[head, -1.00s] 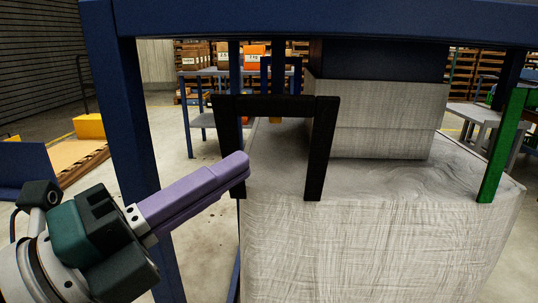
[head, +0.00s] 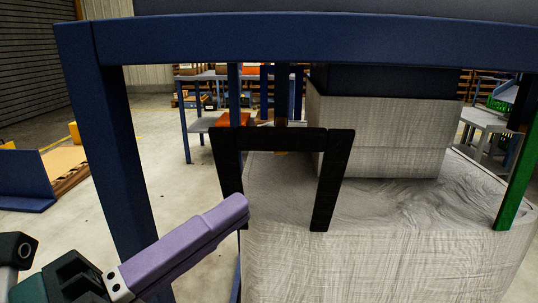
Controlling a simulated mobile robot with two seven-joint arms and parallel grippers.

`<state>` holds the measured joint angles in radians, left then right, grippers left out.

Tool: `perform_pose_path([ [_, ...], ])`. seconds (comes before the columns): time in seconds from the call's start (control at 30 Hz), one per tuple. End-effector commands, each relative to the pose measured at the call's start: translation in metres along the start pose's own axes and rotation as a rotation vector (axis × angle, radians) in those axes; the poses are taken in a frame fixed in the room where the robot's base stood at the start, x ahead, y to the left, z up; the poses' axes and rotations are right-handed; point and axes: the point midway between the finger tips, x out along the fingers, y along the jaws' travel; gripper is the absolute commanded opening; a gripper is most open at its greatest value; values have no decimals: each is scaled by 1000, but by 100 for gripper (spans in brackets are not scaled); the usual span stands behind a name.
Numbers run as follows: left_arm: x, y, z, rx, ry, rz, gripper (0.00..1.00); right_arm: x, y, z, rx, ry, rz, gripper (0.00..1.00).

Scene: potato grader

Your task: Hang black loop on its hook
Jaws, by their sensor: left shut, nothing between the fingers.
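The black loop (head: 285,140) stands upright as a square arch at the near left corner of a big pale woven bag (head: 350,265). Its top bar is level and its legs reach down to the bag. My left gripper (head: 240,207) has purple fingers, is shut and empty, and comes in from the lower left. Its tip overlaps the lower end of the loop's left leg in the picture. I cannot tell whether it touches the leg. I cannot clearly make out the loop's hook. My right gripper is not in view.
A blue frame beam (head: 300,37) crosses above the bag, with a blue post (head: 115,150) at left. A green strap (head: 518,175) rises at the bag's right. A dark blue-and-pale column (head: 385,130) meets the bag top. Open floor lies at left.

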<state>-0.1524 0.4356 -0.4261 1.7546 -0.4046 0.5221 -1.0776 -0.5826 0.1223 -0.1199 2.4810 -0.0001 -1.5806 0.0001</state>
Motion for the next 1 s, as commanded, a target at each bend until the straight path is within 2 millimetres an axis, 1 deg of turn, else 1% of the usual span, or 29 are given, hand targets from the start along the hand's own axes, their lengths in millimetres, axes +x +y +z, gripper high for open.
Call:
perform_pose_path([
  [0.03,13,-2,1,1,0,-5,0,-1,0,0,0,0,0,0],
  [0.2,46,-1,2,1,1,-3,0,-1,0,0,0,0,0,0],
  [0.33,59,0,18,3,0,-1,0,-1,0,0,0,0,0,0],
  [0.53,68,0,27,-1,0,1,0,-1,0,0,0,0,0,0],
  [0.87,69,0,28,-2,0,1,0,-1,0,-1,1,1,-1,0],
  [0.93,71,-2,30,-7,1,7,0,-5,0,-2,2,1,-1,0],
  [1.0,76,-7,35,-25,2,25,0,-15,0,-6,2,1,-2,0],
])
